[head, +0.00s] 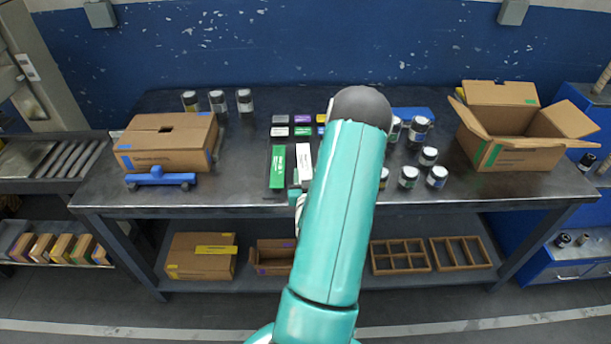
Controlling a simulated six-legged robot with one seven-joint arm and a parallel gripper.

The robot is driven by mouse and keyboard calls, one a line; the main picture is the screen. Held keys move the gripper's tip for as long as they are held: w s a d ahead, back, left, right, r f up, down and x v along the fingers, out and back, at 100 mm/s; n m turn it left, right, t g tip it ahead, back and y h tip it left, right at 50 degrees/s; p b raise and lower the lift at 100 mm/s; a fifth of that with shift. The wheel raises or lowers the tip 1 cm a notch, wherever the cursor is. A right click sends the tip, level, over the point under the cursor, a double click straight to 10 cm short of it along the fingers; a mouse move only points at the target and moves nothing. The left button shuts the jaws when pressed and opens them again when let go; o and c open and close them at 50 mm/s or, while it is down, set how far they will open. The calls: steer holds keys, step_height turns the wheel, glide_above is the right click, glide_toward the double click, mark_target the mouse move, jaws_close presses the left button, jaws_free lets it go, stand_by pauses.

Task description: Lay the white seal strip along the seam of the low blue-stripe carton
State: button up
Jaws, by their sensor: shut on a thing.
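The low blue-stripe carton (165,160) stands at the left of the table in the head view, with blue at its edges and a dark gap in its top. The white seal strip (303,160) is near the middle of the table, beside a green strip (278,167). My gripper (297,188) is mostly hidden behind my teal arm; a small part shows at the near end of the white strip. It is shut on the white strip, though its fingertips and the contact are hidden. The gripper is well to the right of the carton.
A blue stand (158,179) is at the carton's front. Several small coloured blocks (280,119) lie behind the strips. Several jars (428,156) and an open carton (515,156) are at the right. Three jars (217,101) stand behind the low carton. The tabletop between carton and strips is clear.

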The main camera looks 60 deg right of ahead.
steer(key=shift+f, duration=0.1)
steer(key=o, duration=0.9)
steer(key=shift+o, duration=0.2)
steer(key=shift+f, duration=0.1)
